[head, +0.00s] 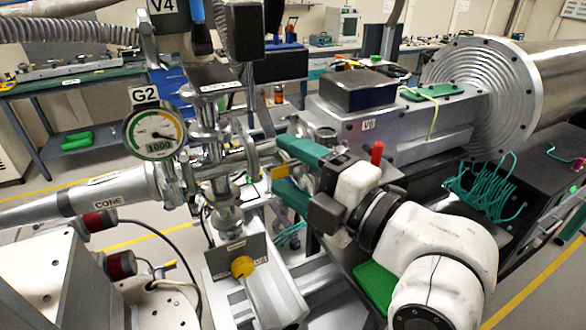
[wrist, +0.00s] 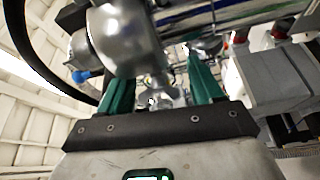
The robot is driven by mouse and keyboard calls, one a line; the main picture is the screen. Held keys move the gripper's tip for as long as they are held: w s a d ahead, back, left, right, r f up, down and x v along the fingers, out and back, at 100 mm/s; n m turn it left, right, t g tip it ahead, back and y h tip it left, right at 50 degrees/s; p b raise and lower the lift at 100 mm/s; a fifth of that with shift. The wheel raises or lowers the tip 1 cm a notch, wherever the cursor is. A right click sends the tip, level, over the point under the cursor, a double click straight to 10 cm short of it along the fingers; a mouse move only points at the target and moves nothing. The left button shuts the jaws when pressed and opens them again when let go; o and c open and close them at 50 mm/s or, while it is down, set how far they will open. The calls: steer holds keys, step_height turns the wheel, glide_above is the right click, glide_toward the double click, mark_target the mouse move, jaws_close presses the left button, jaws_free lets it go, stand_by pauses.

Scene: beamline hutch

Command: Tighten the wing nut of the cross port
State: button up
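The metal vacuum cross (head: 212,140) stands left of centre in the head view, with clamped flanges on its arms. My gripper (head: 277,164) reaches in from the right, its two green fingers pointing left at the cross's right-hand side. The fingers are apart. In the wrist view my gripper (wrist: 160,78) also shows its fingers spread, with small shiny metal fittings (wrist: 160,95) visible in the gap. I cannot make out the wing nut's shape or whether either finger touches it. A rounded metal body (wrist: 122,40) fills the upper left of the wrist view.
Gauge G2 (head: 155,133) and the cone tube (head: 108,195) lie left of the cross. A yellow knob (head: 242,266) sits below it. A grey V6 housing (head: 400,125) with a red-handled lever (head: 377,152) stands behind my wrist. Green cables (head: 487,185) hang at right.

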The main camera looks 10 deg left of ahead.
steer(key=p+v, duration=0.5)
steer(key=v, duration=0.5)
steer(key=shift+s+d, duration=0.15)
steer(key=shift+d, duration=0.15)
steer(key=shift+c, duration=0.3)
stand_by(0.3)
